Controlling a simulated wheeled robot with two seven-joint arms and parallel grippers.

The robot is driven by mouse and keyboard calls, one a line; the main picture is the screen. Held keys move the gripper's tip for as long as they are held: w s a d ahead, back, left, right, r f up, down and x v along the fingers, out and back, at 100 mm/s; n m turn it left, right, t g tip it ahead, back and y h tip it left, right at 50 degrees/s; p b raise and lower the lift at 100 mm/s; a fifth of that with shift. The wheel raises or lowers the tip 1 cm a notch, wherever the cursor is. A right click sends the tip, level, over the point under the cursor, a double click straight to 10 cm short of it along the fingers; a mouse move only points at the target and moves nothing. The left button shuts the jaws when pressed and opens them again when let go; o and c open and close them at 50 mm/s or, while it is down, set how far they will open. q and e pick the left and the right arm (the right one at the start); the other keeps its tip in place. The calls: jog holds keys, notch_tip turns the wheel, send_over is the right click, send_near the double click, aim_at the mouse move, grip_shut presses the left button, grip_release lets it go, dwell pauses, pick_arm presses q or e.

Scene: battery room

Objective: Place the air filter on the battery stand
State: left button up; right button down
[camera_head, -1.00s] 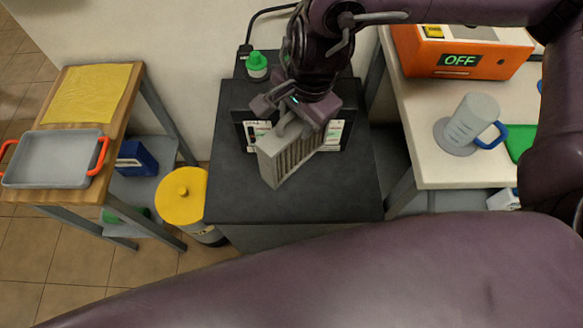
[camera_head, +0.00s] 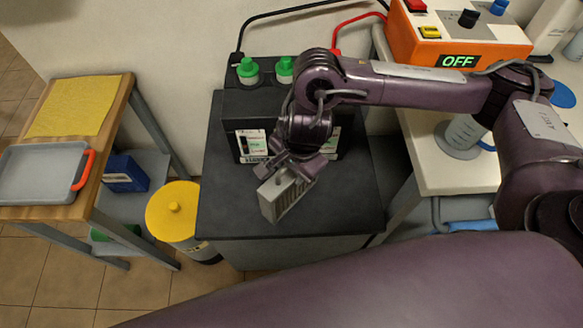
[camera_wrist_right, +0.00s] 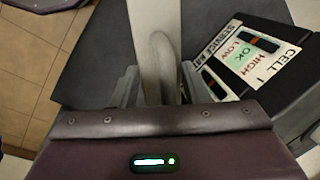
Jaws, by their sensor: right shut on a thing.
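The air filter (camera_head: 286,195) is a light grey, slatted block with a handle. My right gripper (camera_head: 291,168) is shut on it and holds it over the battery stand (camera_head: 345,203), a dark table with a black top. In the right wrist view the filter (camera_wrist_right: 155,45) stands between the fingers of the gripper (camera_wrist_right: 155,90), its curved handle in the grip. The filter's lower end is at or just above the stand top; I cannot tell if it touches. My left gripper is not in view.
A black battery (camera_head: 240,115) with green caps stands behind the filter on the stand. A wooden table with a grey tray (camera_head: 40,172) is at left, and a yellow-lidded bin (camera_head: 172,208) is beside the stand. An orange charger (camera_head: 455,45) reading OFF is at right. The stand's front right is clear.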

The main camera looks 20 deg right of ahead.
dwell(0.3)
jog(key=c, duration=0.8)
grip_release()
jog(key=shift+r, duration=0.4)
jog(key=shift+s+d+r+p, duration=0.15)
jog(key=shift+s+r+p, duration=0.3)
jog(key=shift+r, duration=1.4)
jog(key=shift+s+d+r+p, duration=0.2)
jog(key=shift+r+p, duration=0.4)
jog(key=shift+r, duration=1.3)
jog(key=shift+s+d+r+p, duration=0.15)
jog(key=shift+s+r+p, duration=0.3)
jog(key=shift+r, duration=1.4)
jog(key=shift+w, duration=0.1)
